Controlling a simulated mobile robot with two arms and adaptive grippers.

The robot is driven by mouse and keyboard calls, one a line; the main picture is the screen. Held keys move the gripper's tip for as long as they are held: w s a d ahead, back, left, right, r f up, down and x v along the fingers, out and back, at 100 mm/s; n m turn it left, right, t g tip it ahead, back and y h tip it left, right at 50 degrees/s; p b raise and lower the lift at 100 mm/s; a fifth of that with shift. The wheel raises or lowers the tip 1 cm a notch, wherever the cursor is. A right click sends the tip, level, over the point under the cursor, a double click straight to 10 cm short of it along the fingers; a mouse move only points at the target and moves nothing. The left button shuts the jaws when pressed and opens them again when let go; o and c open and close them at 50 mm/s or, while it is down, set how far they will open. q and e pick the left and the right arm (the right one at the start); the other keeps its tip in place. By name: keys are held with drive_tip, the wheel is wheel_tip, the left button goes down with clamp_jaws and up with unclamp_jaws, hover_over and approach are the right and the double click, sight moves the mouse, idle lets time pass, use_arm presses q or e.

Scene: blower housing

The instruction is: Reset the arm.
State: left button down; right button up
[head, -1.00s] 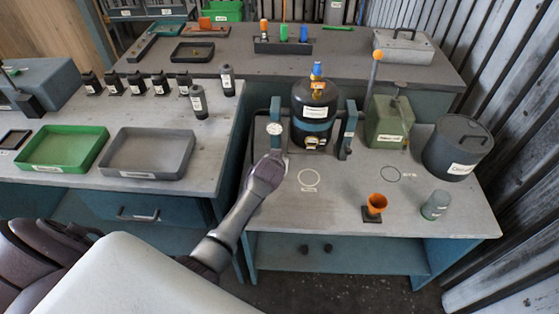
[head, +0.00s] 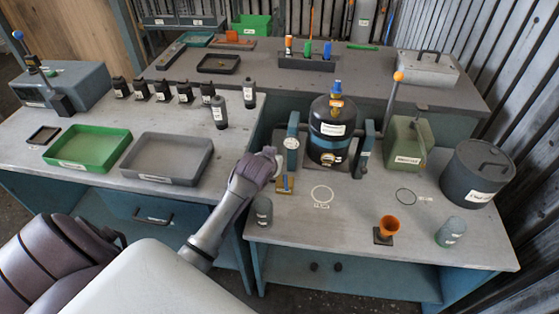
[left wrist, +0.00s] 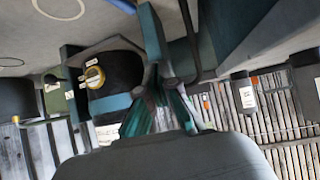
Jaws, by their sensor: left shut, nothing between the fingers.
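My left gripper (head: 272,158) is in the head view at the left end of the right-hand bench, left of the black blower housing (head: 325,146). Its fingers are small and partly hidden there. In the left wrist view its fingers (left wrist: 160,115) are together with nothing held between them. The housing stands upright between two blue posts, with a blue-topped fitting above, and also shows in the left wrist view (left wrist: 125,72). A round gauge (head: 291,142) is on the left post, just right of the gripper. My right gripper is not in view.
An orange funnel (head: 389,226), a green can (head: 405,150) and a grey drum (head: 477,172) stand farther right. Green (head: 90,163) and grey (head: 127,172) trays are left.

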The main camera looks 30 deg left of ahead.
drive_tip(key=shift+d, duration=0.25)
